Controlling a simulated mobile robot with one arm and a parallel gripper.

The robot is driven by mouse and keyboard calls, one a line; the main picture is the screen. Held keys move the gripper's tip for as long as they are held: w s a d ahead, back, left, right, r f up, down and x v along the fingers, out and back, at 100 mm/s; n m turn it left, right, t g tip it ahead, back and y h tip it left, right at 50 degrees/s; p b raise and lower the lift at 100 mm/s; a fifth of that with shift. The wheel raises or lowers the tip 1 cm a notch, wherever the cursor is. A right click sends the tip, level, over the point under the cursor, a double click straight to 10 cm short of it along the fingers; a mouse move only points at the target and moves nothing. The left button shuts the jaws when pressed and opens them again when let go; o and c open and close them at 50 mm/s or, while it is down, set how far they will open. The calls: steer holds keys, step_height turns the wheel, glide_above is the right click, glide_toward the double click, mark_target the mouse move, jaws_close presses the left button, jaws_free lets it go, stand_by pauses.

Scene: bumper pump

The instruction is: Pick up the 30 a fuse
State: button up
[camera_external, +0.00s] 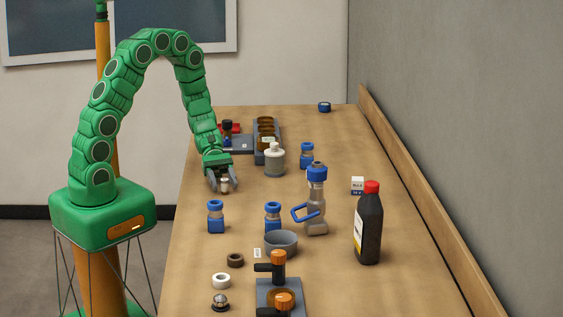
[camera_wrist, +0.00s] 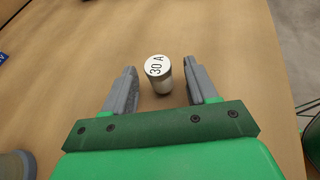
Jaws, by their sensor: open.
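The 30 A fuse (camera_wrist: 160,76) is a small upright cylinder with a white top marked "30 A" and a metallic side. It stands on the wooden bench in the wrist view, between the two grey fingers of my gripper (camera_wrist: 160,92). In the external view the fuse (camera_external: 225,185) shows small and pale at the fingertips of my gripper (camera_external: 223,186), which is open and points down at the bench. The fuse's lower part is partly hard to make out there.
A white-grey jar (camera_external: 274,162) stands to the right, and a grey rack (camera_external: 262,152) lies behind. A dark bottle with a red cap (camera_external: 369,225) is farther right. The bench (camera_external: 188,262) is clear at the left front.

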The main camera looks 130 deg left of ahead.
jaws_close()
stand_by(0.4)
